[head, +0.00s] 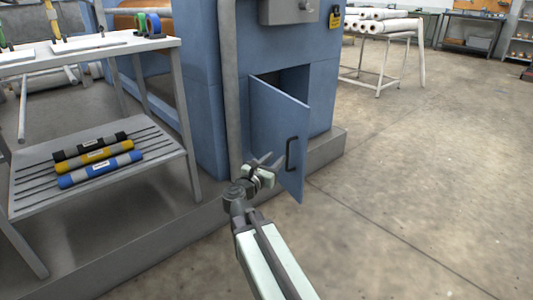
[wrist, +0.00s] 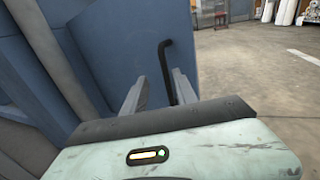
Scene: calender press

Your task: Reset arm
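My gripper (head: 267,163) is in front of the blue cabinet door (head: 273,125), which stands ajar on the blue press (head: 205,90). In the wrist view the two fingers of my gripper (wrist: 158,88) are spread apart with nothing seen between them. The black door handle (head: 290,154) is just right of my gripper. In the wrist view the handle (wrist: 168,68) shows beyond the fingers, close to the right fingertip; I cannot tell whether they touch. My arm reaches up from the bottom of the head view.
A grey shelf cart (head: 100,185) at left holds black, yellow and blue rolls (head: 98,170) on its lower shelf. A rack of white rolls (head: 385,25) stands at the back. A low plinth (head: 325,148) runs along the press. The floor at right is clear.

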